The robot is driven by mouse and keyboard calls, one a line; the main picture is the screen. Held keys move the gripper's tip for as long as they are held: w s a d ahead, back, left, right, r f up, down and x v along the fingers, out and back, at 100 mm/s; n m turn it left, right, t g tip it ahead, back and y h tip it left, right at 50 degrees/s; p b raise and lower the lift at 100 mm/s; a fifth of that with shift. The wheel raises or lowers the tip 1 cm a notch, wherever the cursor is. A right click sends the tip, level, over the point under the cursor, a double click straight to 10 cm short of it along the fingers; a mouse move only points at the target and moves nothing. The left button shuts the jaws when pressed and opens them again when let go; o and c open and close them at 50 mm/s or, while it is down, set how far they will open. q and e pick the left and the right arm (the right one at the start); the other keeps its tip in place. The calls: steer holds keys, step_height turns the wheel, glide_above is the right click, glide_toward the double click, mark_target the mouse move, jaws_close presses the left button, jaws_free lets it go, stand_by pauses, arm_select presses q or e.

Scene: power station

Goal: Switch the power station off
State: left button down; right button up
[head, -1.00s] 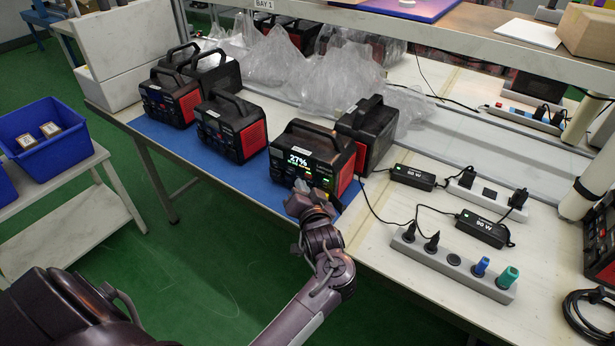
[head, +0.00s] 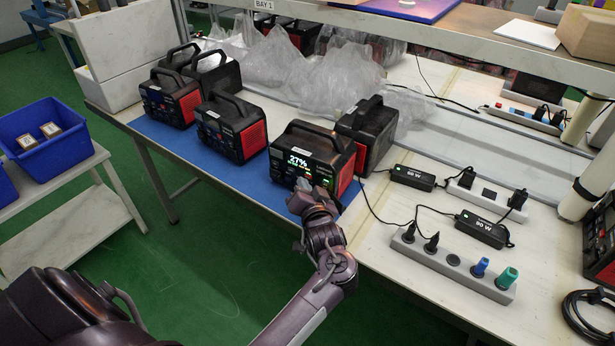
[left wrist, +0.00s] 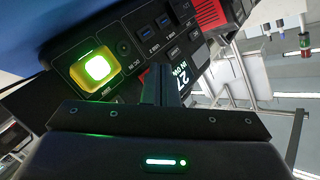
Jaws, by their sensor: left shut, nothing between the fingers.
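The power station (head: 312,140) is a black box with red side panels and a top handle, standing at the right end of the blue mat (head: 262,185). Its display (head: 298,160) is lit and reads 27%. In the left wrist view its front panel (left wrist: 150,45) fills the upper part; a square button (left wrist: 97,68) in a yellow surround glows green. My left gripper (head: 310,189) is shut and empty, close in front of the lower front panel. In the left wrist view its fingers (left wrist: 160,85) are beside the glowing button; contact with the panel cannot be told. My right gripper is not in view.
Several similar power stations (head: 232,128) stand on the mat and behind. A cable runs right to a charger (head: 412,177) and power strips (head: 455,262). Clear plastic bags (head: 330,75) lie behind. Green floor (head: 200,260) in front is clear.

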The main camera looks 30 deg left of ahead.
arm_select(q)
steer(key=shift+w, duration=0.35)
stand_by(0.7)
steer(key=shift+s+r+p, duration=0.1)
steer(key=shift+s+p, duration=0.5)
steer(key=shift+p, duration=0.2)
steer(key=shift+s, duration=0.2)
steer(key=shift+s, duration=0.1)
